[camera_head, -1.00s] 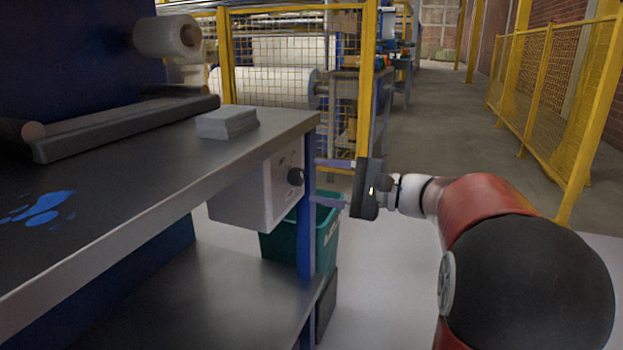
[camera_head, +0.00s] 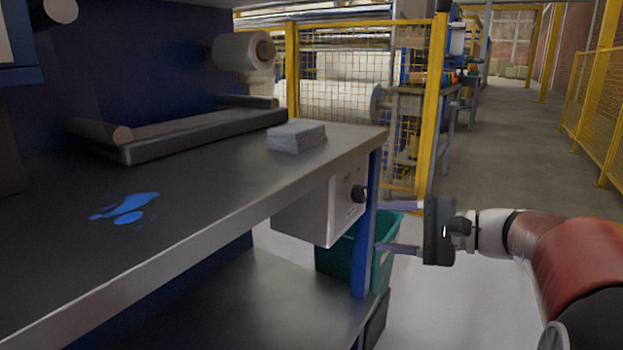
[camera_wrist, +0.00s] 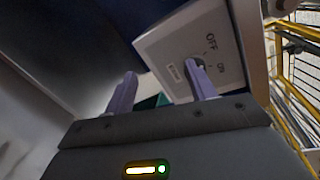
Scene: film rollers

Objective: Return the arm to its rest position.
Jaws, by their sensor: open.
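My gripper (camera_head: 388,227) is at the right of the head view, level with the switch box under the table. Its two purple fingers are spread apart and point left, with nothing between them. In the wrist view my gripper (camera_wrist: 162,92) is also open and empty. The white switch box (camera_head: 316,212) hangs below the tabletop and has a dark round knob (camera_head: 360,194). In the wrist view the box (camera_wrist: 190,45) shows the words OFF and ON, and one finger partly overlaps its knob. I cannot tell the knob's setting or whether the finger touches it.
The metal table (camera_head: 220,215) fills the left, with a blue spill (camera_head: 128,210) and a grey stack of cloths (camera_head: 297,136). A teal bin (camera_head: 340,257) stands beneath the box. Yellow mesh fences (camera_head: 436,110) stand behind. The aisle floor (camera_head: 515,140) is clear.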

